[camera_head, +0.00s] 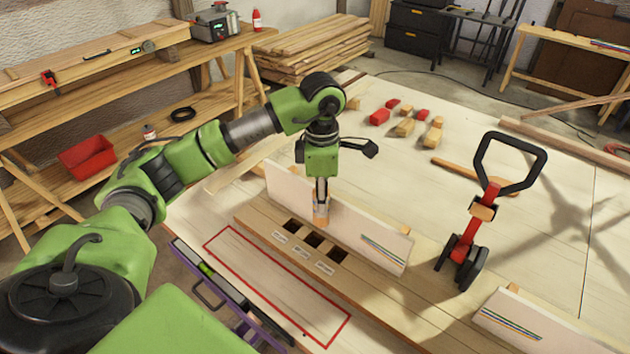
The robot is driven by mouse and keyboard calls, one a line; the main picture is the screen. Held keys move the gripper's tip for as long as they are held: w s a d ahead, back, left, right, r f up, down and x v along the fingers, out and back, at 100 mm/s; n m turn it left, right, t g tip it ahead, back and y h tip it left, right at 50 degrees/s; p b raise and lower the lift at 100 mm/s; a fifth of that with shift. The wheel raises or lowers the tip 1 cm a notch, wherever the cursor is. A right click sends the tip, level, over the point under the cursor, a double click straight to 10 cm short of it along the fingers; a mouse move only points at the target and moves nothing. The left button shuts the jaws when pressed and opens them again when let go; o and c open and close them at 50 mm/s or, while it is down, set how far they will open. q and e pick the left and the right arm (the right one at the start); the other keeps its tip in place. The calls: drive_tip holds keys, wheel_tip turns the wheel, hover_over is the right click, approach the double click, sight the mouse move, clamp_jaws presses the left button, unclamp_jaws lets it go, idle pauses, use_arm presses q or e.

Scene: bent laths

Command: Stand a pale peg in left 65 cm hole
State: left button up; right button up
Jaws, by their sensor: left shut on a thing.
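My left gripper (321,190) points down and is shut on a short pale tan peg (321,214). The peg is upright, just in front of the pale upright panel (372,237) and above the back of the wooden board (258,228). The board has a row of dark square holes: a left one (292,226), a middle one (312,240) and a right one (337,255). Each has a small label in front, too small to read. The peg's lower end seems clear of the holes. My right gripper is out of view.
A red-outlined rectangle (270,285) lies in front of the board. A red tool with a black loop handle (482,215) stands to the right. Red and wooden blocks (404,128) lie behind the panel. A second panel (515,318) is at lower right. The table's far right is mostly clear.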

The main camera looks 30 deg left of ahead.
use_arm(q)
drive_tip(key=a+n, duration=0.1)
drive_tip(key=n, duration=0.1)
drive_tip(key=shift+w+a+r+n, duration=0.15)
drive_tip(key=shift+w+a+n, duration=0.2)
drive_tip(key=shift+w+n, duration=0.05)
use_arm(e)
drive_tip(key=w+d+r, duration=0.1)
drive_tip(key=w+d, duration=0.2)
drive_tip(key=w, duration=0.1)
use_arm(q)
wheel_tip(320, 180, down, 9)
drive_tip(key=n+b, duration=0.1)
drive_tip(key=b, duration=0.4)
drive_tip(key=shift+a+r, duration=0.15)
drive_tip(key=shift+a, duration=0.25)
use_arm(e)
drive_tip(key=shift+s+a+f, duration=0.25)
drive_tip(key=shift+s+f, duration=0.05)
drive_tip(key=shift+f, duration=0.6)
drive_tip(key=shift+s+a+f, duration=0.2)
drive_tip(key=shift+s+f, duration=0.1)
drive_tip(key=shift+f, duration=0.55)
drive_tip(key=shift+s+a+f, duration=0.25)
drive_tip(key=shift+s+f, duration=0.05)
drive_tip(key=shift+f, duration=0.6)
